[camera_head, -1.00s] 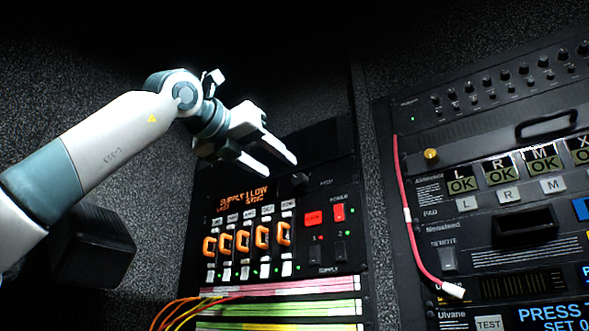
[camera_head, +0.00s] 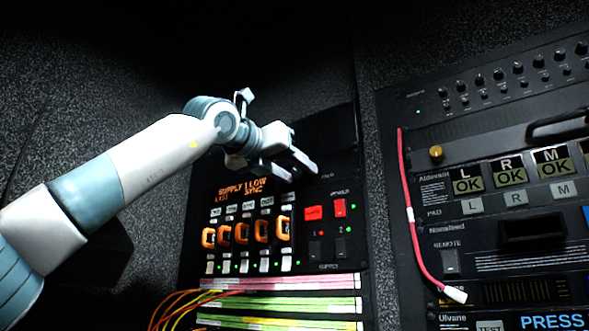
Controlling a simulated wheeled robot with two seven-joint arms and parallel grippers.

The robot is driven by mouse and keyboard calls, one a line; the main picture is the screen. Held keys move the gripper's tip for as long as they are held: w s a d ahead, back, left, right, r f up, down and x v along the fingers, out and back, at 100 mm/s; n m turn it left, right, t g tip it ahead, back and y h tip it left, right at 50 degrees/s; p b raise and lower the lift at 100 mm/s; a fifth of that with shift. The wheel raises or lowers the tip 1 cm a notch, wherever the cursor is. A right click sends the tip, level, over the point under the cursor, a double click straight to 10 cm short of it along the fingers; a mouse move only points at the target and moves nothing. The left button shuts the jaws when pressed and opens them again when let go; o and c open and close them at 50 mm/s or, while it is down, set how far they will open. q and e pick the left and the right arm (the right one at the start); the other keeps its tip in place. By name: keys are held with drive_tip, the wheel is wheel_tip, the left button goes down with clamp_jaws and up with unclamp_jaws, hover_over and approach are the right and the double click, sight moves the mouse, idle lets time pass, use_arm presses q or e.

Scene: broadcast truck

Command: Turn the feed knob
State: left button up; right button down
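My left gripper (camera_head: 303,175) reaches in from the left to the upper part of the supply panel (camera_head: 345,262). Its two fingers are apart, with a dark gap between them, and their tips are at the panel's upper right. The dark round knob seen there earlier, beside a small label, is now mostly hidden by the fingertips. I cannot tell whether they touch it or stand around it. I take this knob to be the feed knob; its label is too small to read surely. My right gripper is not in view.
Below the gripper are orange-ringed switches (camera_head: 241,233), red switches (camera_head: 313,213) and an orange text display (camera_head: 241,189). Colored cables (camera_head: 180,305) hang lower left. At right, another rack holds a brass-colored knob (camera_head: 436,153) and a pink cable (camera_head: 408,205).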

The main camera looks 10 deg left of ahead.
use_arm(q)
drive_tip(key=c, duration=0.8)
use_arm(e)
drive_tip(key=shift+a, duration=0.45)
